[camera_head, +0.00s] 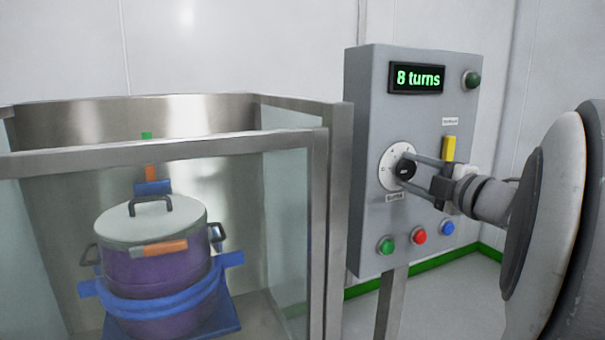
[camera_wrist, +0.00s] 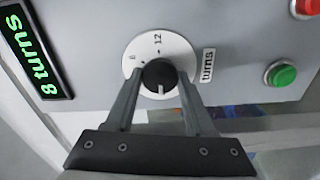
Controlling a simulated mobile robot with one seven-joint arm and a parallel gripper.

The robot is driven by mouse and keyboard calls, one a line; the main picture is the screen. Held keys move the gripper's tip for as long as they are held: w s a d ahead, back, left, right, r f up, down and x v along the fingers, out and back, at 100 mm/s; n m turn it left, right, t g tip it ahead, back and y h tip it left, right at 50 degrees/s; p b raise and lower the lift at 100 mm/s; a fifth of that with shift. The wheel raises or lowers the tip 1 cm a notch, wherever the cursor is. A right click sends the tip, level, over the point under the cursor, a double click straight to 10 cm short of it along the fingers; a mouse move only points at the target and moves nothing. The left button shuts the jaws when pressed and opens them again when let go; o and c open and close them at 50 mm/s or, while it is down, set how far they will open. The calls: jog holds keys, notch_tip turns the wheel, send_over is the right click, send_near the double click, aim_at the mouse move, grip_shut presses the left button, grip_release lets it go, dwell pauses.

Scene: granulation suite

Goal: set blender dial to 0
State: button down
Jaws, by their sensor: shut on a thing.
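The blender dial is a black knob (camera_head: 404,170) on a round white scale plate (camera_head: 390,158) on the front of a grey control panel (camera_head: 365,110). In the wrist view the knob (camera_wrist: 159,77) has a white pointer line, and the scale plate (camera_wrist: 140,50) shows "12" and other marks. The green display (camera_head: 417,78) reads "8 turns"; it also shows in the wrist view (camera_wrist: 33,52). My gripper (camera_head: 409,163) reaches in from the right, its two fingers shut on the knob, one on each side. The fingers hide part of the scale.
Green (camera_head: 386,246), red (camera_head: 419,236) and blue (camera_head: 448,228) buttons sit below the dial. A yellow handle (camera_head: 449,149) is close to my gripper, and a dark green button (camera_head: 471,80) is at upper right. A glass-walled enclosure (camera_head: 318,190) with a purple pot (camera_head: 150,268) stands left.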

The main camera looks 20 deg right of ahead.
dwell(0.4)
jog(key=shift+c, duration=1.3)
grip_release()
jog(key=s+d+p, duration=0.1)
jog(key=s+p, duration=0.2)
jog(key=s, duration=1.4)
jog(key=shift+s+d, duration=0.2)
